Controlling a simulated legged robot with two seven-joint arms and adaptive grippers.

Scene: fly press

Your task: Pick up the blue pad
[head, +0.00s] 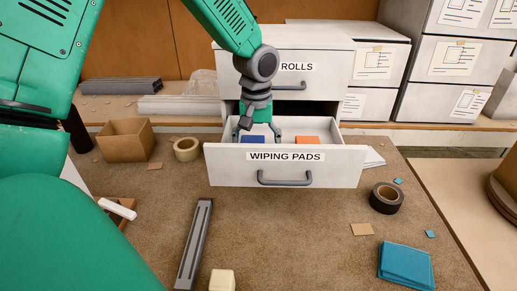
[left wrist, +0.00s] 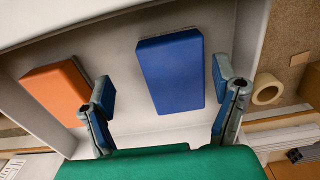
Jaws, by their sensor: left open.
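The blue pad (head: 253,140) lies flat in the open drawer labelled WIPING PADS (head: 285,166). An orange pad (head: 307,140) lies beside it to the right. My left gripper (head: 257,128) is inside the drawer, pointing down above the blue pad. In the left wrist view the blue pad (left wrist: 170,71) shows between and beyond the two spread fingers of my left gripper (left wrist: 162,88), which appear apart from it. The orange pad (left wrist: 57,91) is outside the left finger. My right gripper is not in view.
The drawer walls surround the pads closely. A closed ROLLS drawer (head: 295,68) is above. Tan tape (head: 187,149), a cardboard box (head: 126,140), a grey bar (head: 195,245), black tape (head: 386,198) and folded teal cloth (head: 406,265) are on the bench.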

